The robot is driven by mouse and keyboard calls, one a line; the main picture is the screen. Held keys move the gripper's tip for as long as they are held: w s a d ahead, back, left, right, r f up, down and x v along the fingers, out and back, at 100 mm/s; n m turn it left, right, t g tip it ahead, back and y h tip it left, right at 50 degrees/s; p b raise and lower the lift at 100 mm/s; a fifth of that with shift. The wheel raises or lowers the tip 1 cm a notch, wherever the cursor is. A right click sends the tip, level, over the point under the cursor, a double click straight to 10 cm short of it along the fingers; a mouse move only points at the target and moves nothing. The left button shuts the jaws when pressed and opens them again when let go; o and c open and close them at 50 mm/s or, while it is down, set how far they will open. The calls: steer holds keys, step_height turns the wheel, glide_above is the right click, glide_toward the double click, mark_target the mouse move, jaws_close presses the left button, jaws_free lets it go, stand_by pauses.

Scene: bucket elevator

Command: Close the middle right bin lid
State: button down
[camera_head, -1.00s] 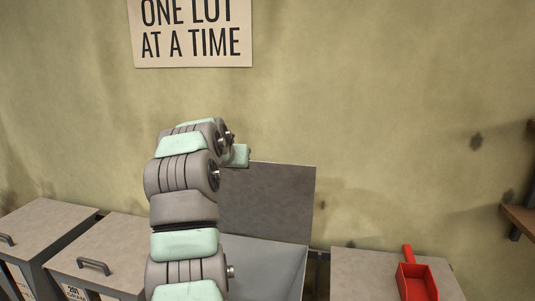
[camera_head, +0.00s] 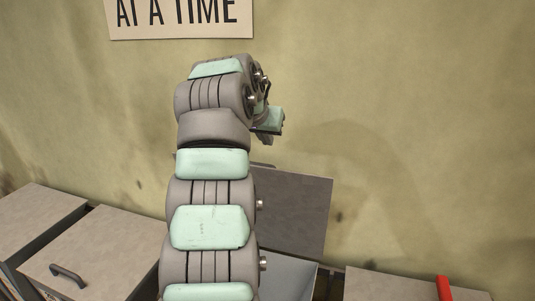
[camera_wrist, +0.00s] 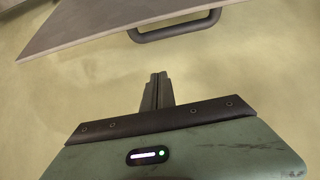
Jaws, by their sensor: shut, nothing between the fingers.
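The open bin lid (camera_head: 297,205) is a grey panel standing up near the wall, to the right of my arm in the head view. Below it, part of the open bin (camera_head: 290,274) shows a pale inner surface. In the wrist view the lid (camera_wrist: 110,22) shows as a slanted grey panel at the top, with a dark handle (camera_wrist: 180,28) along its edge. My gripper (camera_wrist: 158,78) is shut and empty, pointing toward the handle with a visible gap.
Closed grey bins stand at the left, one with a dark handle (camera_head: 68,276). At the right, a closed bin lid (camera_head: 400,285) carries a red scoop (camera_head: 445,288). The wall (camera_head: 420,130) is close behind. A sign (camera_head: 180,15) hangs above.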

steer(key=p+x, duration=0.2)
steer(key=x, duration=0.3)
steer(key=shift+d, duration=0.1)
steer(key=shift+a+f+b, duration=0.1)
steer(key=shift+a+b, duration=0.2)
steer(key=shift+b, duration=0.15)
steer(key=shift+s+a+f+b, duration=0.15)
steer(key=shift+s+f+b, duration=0.15)
steer(key=shift+s, duration=0.25)
steer(key=shift+s+a+f+b, duration=0.1)
steer(key=shift+s+f+b, duration=0.05)
steer(key=shift+s+b, duration=0.35)
steer(key=shift+s+a+f+b, duration=0.15)
steer(key=shift+s+f+b, duration=0.15)
steer(key=shift+s, duration=0.3)
